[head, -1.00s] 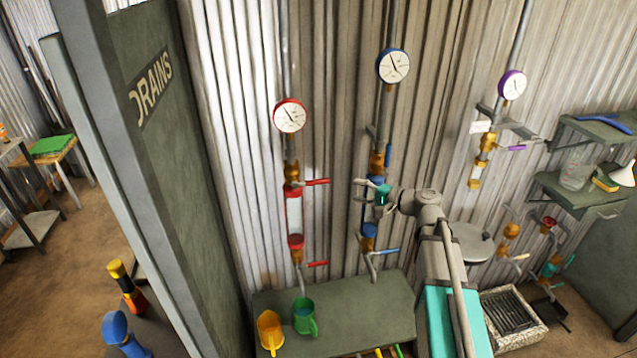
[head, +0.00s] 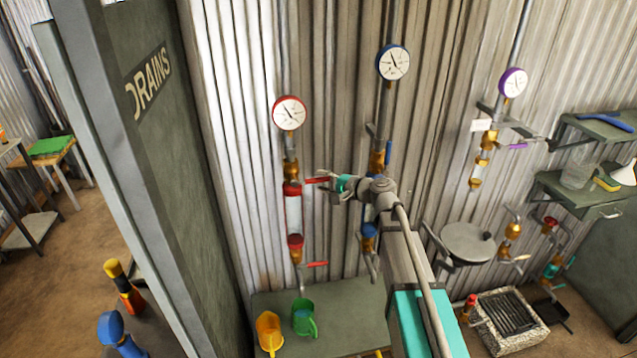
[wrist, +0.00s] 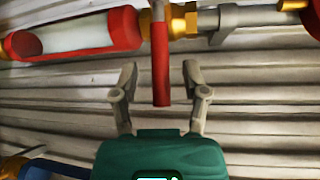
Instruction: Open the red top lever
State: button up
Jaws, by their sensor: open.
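The red top lever (head: 317,181) sticks out to the right from the upper valve of the red-gauge pipe, below the red gauge (head: 288,113). In the wrist view the lever (wrist: 160,60) hangs down from the brass valve (wrist: 180,20), with its free end between my fingertips. My gripper (wrist: 160,80) is open, one finger on each side of the lever, with gaps on both sides. In the head view my gripper (head: 330,184) is at the lever's right end and partly covers it. A clear sight tube (wrist: 80,38) with red ends adjoins the valve.
A lower red lever (head: 316,264) sits below on the same pipe. The blue-gauge pipe (head: 387,115) stands close to the right, partly behind my arm. A bench (head: 350,325) holds a yellow mug (head: 269,331) and a green mug (head: 304,317). A grey panel (head: 180,180) stands at left.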

jog(key=shift+x, duration=0.95)
jog(key=shift+c, duration=0.2)
grip_shut()
